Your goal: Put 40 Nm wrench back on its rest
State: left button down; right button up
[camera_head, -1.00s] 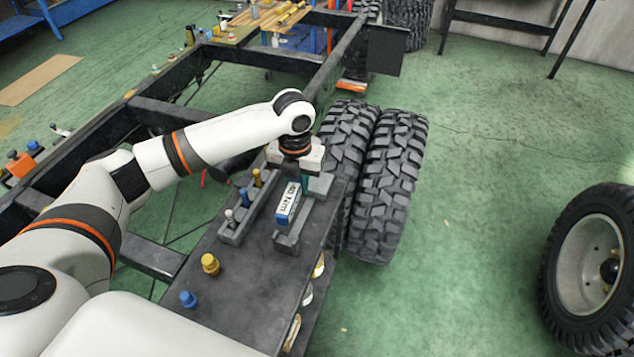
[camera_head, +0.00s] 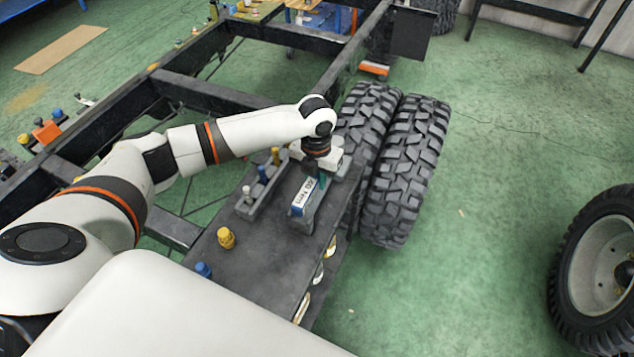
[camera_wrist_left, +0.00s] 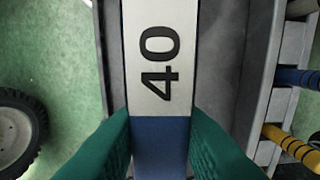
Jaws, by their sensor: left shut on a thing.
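The 40 Nm wrench (camera_head: 302,197) has a blue body and a white label. My left gripper (camera_head: 321,181) is shut on it, and it points down over the dark bench top. In the left wrist view the label of the wrench (camera_wrist_left: 160,50) reads "40", and the green fingertips (camera_wrist_left: 160,145) clasp its blue part. The grey rest (camera_head: 301,224) is directly under and around the wrench. The wrench lies along the rest, but I cannot tell whether it touches the bottom. The gripper hides the far part. My right gripper is not in view.
A grey rack (camera_head: 258,196) with several coloured pegs stands close on the left. A yellow knob (camera_head: 226,238) and a blue knob (camera_head: 203,270) stand on the near bench top (camera_head: 262,262). Big tyres (camera_head: 403,170) stand just right of the bench. The bench top's near part is mostly clear.

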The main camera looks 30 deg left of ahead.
pick_arm(q)
notch_tip(320, 180, down, 2)
jog(key=shift+f+p, duration=0.15)
jog(key=shift+p, duration=0.4)
jog(key=shift+f, duration=0.55)
jog(key=c, duration=1.6)
grip_release()
jog(key=shift+f, duration=0.15)
jog(key=o, duration=0.4)
jog(key=shift+o, duration=0.2)
